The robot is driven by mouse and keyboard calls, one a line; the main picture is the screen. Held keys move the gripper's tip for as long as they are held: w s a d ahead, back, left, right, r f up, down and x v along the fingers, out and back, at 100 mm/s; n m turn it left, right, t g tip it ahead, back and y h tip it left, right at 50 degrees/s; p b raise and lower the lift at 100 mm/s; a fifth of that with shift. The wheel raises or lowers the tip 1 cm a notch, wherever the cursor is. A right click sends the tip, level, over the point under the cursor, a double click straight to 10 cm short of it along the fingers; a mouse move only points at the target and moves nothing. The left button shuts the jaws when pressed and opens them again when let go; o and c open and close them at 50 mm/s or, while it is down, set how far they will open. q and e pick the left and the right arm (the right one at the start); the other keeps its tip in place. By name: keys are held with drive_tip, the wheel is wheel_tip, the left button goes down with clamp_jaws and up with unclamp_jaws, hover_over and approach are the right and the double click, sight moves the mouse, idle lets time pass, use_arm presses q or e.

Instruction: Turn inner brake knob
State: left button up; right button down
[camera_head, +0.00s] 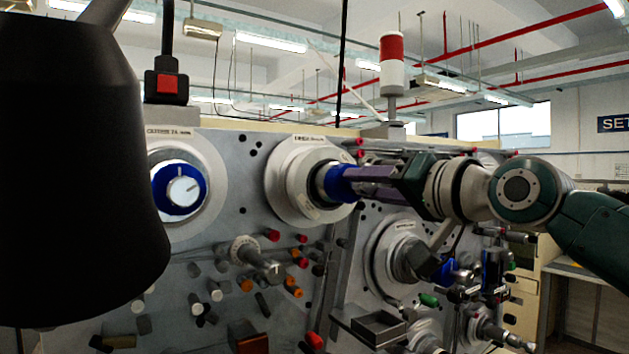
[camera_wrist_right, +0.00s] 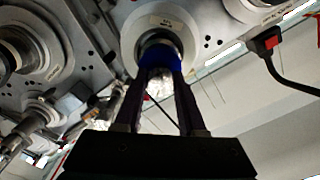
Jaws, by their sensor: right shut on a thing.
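A blue knob (camera_head: 326,182) stands out from a round pale flange on the grey machine panel. The label above it is too small to read. My right gripper (camera_head: 350,181) reaches in from the right, its purple fingers shut on this knob. In the right wrist view, the two fingers of the gripper (camera_wrist_right: 162,78) lie on either side of the blue knob (camera_wrist_right: 160,52). A second blue knob (camera_head: 180,188) with a pale face and a pointer sits to the left, apart from the gripper. My left gripper is not in view.
Pegs and a spindle (camera_head: 262,262) stick out below the knobs. A lower flange (camera_head: 400,258) and a small tray (camera_head: 372,326) are at the right. A red switch (camera_head: 167,85) is above the left knob. A large black shape (camera_head: 70,180) blocks the left side.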

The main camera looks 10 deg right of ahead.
drive_tip(key=m+p, duration=0.1)
drive_tip(key=m, duration=0.2)
drive_tip(key=shift+m, duration=0.3)
drive_tip(key=shift+m+p, duration=0.5)
drive_tip(key=shift+m, duration=1)
drive_tip(key=shift+f, duration=0.1)
drive_tip(key=c, duration=0.5)
unclamp_jaws()
